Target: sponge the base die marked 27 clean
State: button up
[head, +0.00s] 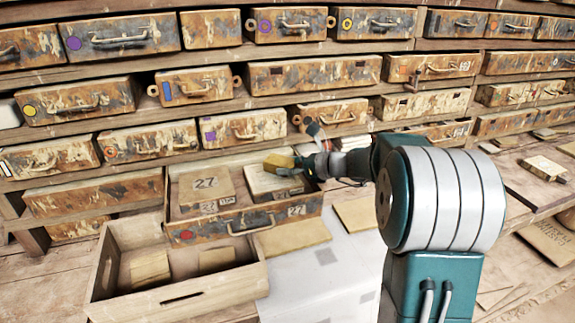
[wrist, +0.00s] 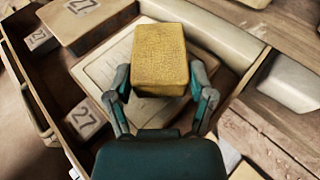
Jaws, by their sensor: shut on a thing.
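The left one is a tan block marked 27 (head: 203,185), also in the wrist view (wrist: 83,19). The right one is a pale slab (head: 266,184) with a raised rim, seen in the wrist view (wrist: 100,76); no number shows on it, and I cannot tell which is the base die. My gripper (wrist: 162,88) is shut on a yellow sponge (wrist: 168,57), over the pale slab. The sponge also shows in the head view (head: 278,162). Whether it touches the slab is unclear.
A wooden box (head: 187,291) with two tan blocks stands in front of the drawer. Flat tan boards (head: 297,235) lie beside it on a pale surface (head: 325,275). Shelves of closed, stained drawers (head: 250,126) rise behind. More slabs (head: 543,168) lie at right.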

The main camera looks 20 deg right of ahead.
aim_at(294, 185)
jog(key=shift+s, duration=0.8)
jog(key=shift+s, duration=0.8)
jog(key=shift+s+f, duration=0.15)
jog(key=shift+s, duration=0.7)
jog(key=shift+w, duration=1.2)
